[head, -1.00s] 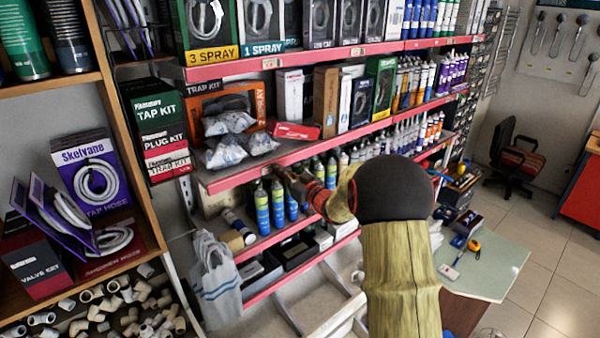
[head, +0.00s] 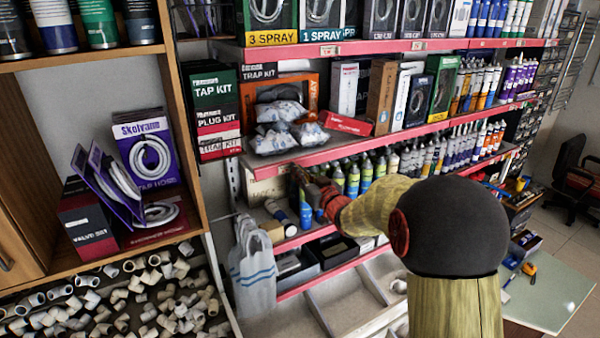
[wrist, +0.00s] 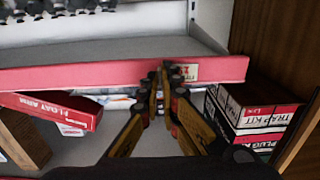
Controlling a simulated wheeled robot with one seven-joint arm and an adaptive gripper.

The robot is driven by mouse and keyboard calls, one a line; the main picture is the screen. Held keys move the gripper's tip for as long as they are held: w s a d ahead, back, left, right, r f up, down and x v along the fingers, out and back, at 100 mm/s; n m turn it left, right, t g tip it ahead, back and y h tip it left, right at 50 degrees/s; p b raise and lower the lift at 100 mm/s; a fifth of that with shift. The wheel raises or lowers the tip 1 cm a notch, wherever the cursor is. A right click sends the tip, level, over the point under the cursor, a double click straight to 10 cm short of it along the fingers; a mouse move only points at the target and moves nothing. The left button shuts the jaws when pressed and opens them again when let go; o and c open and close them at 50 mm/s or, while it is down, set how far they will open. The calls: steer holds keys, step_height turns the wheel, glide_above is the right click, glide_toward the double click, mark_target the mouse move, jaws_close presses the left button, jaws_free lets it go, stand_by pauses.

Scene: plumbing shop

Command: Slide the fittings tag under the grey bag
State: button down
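The fittings tag, a small pale label (wrist: 185,72), sits on the pink shelf edge in the wrist view, which shows the shelf upside down. It also shows in the head view (head: 283,168), below a pile of pale grey, bluish plastic bags (head: 272,142) on that shelf. Part of the bags (wrist: 112,101) shows in the wrist view. My gripper (wrist: 164,72) has its fingertips together at the shelf edge, right beside the tag's end. In the head view my gripper (head: 297,172) is partly hidden by my arm. I cannot tell whether the fingers pinch the tag.
A pale striped carrier bag (head: 252,272) hangs below the shelf's left end. Spray bottles (head: 352,178) stand on the shelf below. Another tag (head: 330,50) is on the upper edge.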

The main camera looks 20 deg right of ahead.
steer(key=c, duration=2)
jaws_free()
steer(key=shift+c, duration=0.2)
steer(key=s+d, duration=0.1)
steer(key=s, duration=1)
steer(key=shift+s+d, duration=0.35)
steer(key=shift+s, duration=0.05)
